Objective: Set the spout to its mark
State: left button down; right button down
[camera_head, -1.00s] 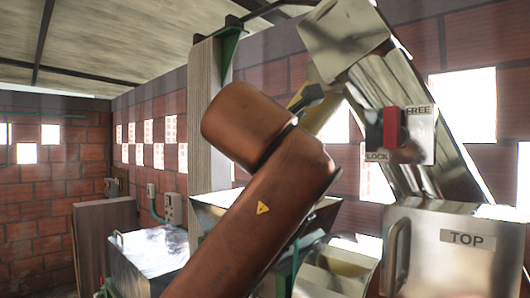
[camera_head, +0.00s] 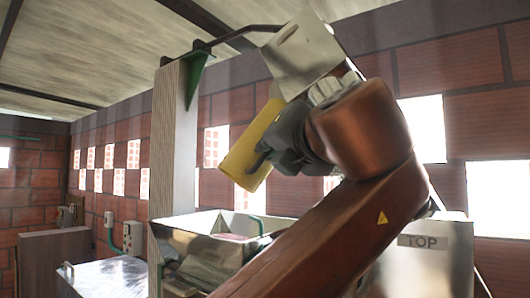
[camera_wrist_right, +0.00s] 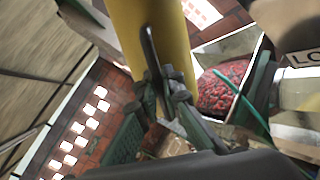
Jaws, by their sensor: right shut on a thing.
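The spout (camera_head: 250,150) is a yellow tube hanging tilted below the metal chute head (camera_head: 300,55), its lower end toward the lower left. My right gripper (camera_head: 268,155) is at the spout's side and shut on it. In the right wrist view the spout (camera_wrist_right: 150,35) fills the top middle, with the dark fingers of my right gripper (camera_wrist_right: 160,85) against it. My copper right arm hides the elevator leg and the lock lever in the head view. I cannot make out the mark. My left gripper is not in view.
An open metal hopper (camera_head: 205,245) stands below the spout; red cherries (camera_wrist_right: 220,88) show in it in the wrist view. A metal box labelled TOP (camera_head: 425,265) is at the right. A wooden post (camera_head: 170,150) rises at the left. A lidded metal bin (camera_head: 105,278) is at lower left.

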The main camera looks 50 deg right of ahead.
jog(key=c, duration=2.1)
grip_release()
jog(key=shift+s+r, duration=0.2)
jog(key=shift+w+f, duration=0.1)
jog(key=shift+w, duration=0.05)
jog(key=v, duration=1.2)
